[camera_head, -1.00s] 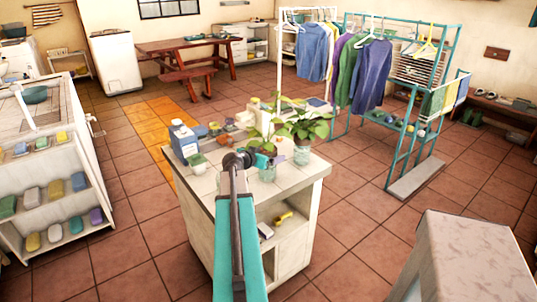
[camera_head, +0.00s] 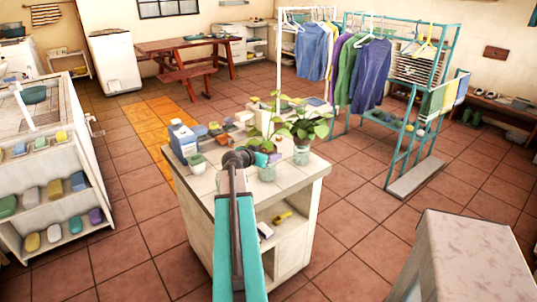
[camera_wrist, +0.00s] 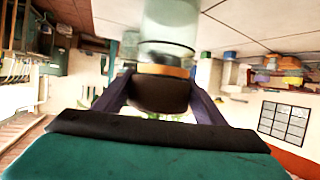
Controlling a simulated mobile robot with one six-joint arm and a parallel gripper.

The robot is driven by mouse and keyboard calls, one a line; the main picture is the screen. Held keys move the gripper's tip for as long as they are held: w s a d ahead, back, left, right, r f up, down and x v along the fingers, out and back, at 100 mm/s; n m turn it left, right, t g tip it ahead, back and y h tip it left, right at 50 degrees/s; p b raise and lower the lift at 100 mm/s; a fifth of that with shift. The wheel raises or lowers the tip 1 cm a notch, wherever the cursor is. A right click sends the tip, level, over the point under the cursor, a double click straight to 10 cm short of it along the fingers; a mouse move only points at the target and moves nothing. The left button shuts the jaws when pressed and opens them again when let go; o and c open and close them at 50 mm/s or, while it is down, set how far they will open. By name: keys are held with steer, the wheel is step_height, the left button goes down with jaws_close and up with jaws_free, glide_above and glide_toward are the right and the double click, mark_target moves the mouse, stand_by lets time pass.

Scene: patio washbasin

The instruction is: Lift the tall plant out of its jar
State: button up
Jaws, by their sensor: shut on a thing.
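The tall plant (camera_head: 268,118) rises leafy above a clear glass jar (camera_head: 267,174) near the front of the tiled counter. My gripper (camera_head: 263,159) is at the plant's base, just above the jar. In the wrist view, which is upside down, my gripper (camera_wrist: 162,88) has its purple fingers on both sides of a dark rounded piece with a tan band, shut on it. The clear jar (camera_wrist: 168,25) shows beyond the band. I cannot tell whether the plant's lower end is still within the jar.
A second leafy plant (camera_head: 306,124) stands in its own jar (camera_head: 301,154) close on the right. A small potted plant (camera_head: 196,162), a blue and white bottle (camera_head: 182,140) and several small items crowd the counter's left and back. The counter's front tiles (camera_head: 225,185) are bare.

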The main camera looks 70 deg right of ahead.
mark_target(268, 147)
steer(key=shift+r+b, duration=0.5)
steer(key=shift+r, duration=1.05)
steer(key=s+a+b, duration=0.2)
steer(key=a+b, duration=0.3)
steer(key=a, duration=0.5)
steer(key=shift+s+a+r, duration=0.15)
steer(key=shift+a+r, duration=0.15)
steer(key=shift+r, duration=0.1)
steer(key=shift+a+b, duration=0.1)
steer(key=shift+b, duration=1.1)
steer(key=b, duration=0.3)
steer(key=a+b, duration=0.1)
steer(key=b, duration=0.3)
steer(key=shift+s+a+r, duration=0.1)
steer(key=shift+s+a, duration=0.1)
steer(key=shift+a, duration=0.05)
steer(key=a+b, duration=0.3)
steer(key=shift+s+r+b, duration=0.3)
steer(key=shift+r+b, duration=0.05)
steer(key=shift+b, duration=0.05)
